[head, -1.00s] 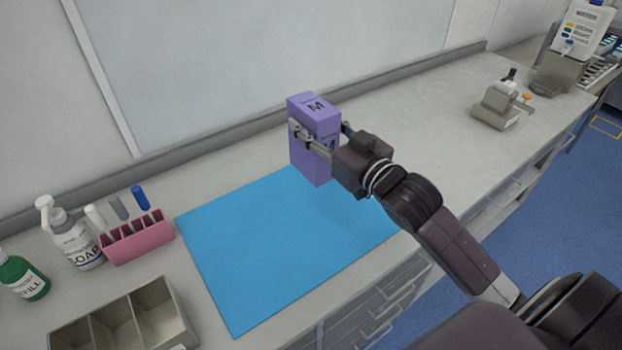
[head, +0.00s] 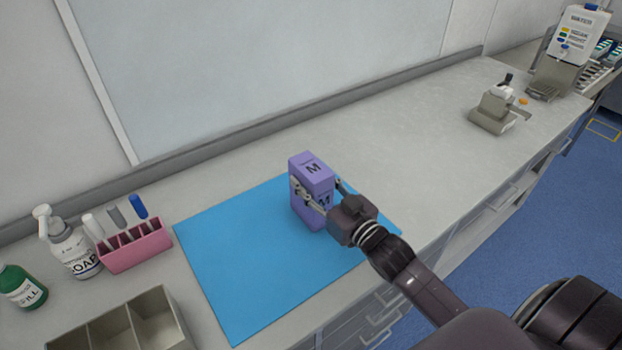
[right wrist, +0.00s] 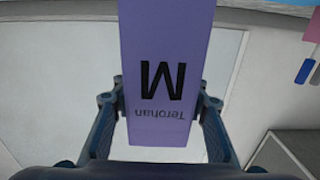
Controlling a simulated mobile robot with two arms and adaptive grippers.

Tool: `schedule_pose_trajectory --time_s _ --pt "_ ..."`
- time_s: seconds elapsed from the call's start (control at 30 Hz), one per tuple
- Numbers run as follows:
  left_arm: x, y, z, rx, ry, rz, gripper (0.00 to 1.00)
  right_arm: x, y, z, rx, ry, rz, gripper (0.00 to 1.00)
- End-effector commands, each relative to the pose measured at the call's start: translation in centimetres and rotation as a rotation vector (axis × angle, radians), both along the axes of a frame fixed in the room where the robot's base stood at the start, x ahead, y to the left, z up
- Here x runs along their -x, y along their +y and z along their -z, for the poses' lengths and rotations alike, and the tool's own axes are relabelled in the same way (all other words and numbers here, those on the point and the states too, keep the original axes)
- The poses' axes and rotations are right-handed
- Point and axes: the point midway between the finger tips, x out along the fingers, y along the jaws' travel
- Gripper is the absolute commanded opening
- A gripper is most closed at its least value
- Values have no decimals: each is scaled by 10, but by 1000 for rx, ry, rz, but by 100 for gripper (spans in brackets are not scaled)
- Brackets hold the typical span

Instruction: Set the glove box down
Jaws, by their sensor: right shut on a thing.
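The glove box (head: 311,168) is a purple upright carton marked M. In the head view it stands over the blue mat (head: 235,260), towards the mat's right part. Whether its base touches the mat I cannot tell for sure. My right gripper (head: 319,194) is shut on the glove box, with one finger on each side. In the right wrist view the box (right wrist: 165,60) fills the middle between the fingers of my right gripper (right wrist: 162,112). My left gripper is not in view.
A pink rack (head: 134,247) with several pens, a soap bottle (head: 73,250), a green bottle (head: 22,287) and a divided bin (head: 125,325) stand at the left. A grey device (head: 496,110) and a water dispenser (head: 565,60) stand far right. The mat's left part is bare.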

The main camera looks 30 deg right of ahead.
Motion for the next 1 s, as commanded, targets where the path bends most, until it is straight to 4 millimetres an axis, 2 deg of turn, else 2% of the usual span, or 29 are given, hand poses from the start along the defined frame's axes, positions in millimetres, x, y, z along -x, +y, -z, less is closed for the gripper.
schedule_pose_trajectory --time_s 0.2,0.23,0.4,0.73,0.87,1.0 --pt "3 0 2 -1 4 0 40 0 0 2 0 -3 0 8" --pt "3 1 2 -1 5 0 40 0 0 3 0 0 0 42" --pt "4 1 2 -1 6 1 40 0 0 3 0 0 0 59" --pt "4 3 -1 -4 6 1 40 0 0 -2 1 0 0 59" --pt "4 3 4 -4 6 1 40 12 -2 2 0 2 1 59" --pt "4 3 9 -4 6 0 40 33 -5 2 1 3 0 59"
